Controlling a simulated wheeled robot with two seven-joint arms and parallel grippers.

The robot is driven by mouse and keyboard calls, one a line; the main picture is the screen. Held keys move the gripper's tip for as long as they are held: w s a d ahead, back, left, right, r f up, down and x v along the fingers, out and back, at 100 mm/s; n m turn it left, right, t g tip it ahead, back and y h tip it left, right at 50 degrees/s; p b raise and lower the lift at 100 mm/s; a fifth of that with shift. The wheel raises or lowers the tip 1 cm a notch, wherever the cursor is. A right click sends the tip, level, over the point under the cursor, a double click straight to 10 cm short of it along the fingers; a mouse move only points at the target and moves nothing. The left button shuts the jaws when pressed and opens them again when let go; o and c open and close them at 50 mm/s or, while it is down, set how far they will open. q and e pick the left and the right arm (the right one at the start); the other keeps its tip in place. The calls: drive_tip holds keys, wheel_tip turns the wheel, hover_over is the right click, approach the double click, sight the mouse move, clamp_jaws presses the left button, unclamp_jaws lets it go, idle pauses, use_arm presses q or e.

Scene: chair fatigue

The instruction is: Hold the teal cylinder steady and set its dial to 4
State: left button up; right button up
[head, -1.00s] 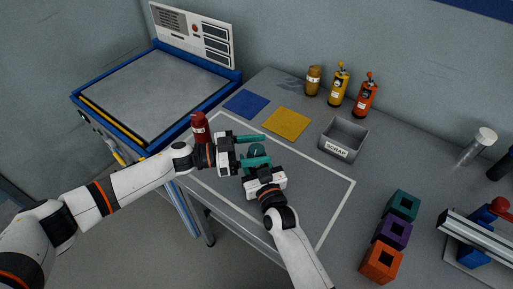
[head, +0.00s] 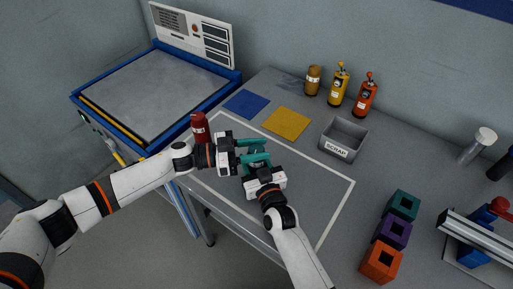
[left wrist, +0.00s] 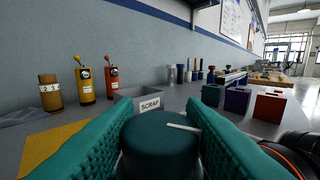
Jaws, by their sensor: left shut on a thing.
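The teal cylinder (left wrist: 160,132) stands between the teal fingers of my left gripper (left wrist: 158,140) in the left wrist view. A short white pointer line shows on its top, toward the right; no dial numbers can be read. In the head view the cylinder (head: 257,151) is mostly covered by my grippers. My left gripper (head: 256,152) comes from the left and is shut on it. My right gripper (head: 259,172) is close at the cylinder's near side, below the left fingers. Its fingertips are hidden, so I cannot tell whether it is open or touching.
A red container (head: 201,128) stands behind my left wrist. Blue (head: 246,104) and yellow (head: 286,123) squares lie beyond the grippers. A grey SCRAP bin (head: 342,143) stands to the right, several bottles behind. Teal, purple and orange blocks (head: 391,233) line the right side.

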idle(0.7)
use_arm(q)
drive_tip(key=o, duration=1)
drive_tip(key=shift+a, duration=0.1)
drive_tip(key=s+a, duration=0.2)
drive_tip(key=a, duration=0.9)
drive_tip(key=shift+a, duration=0.35)
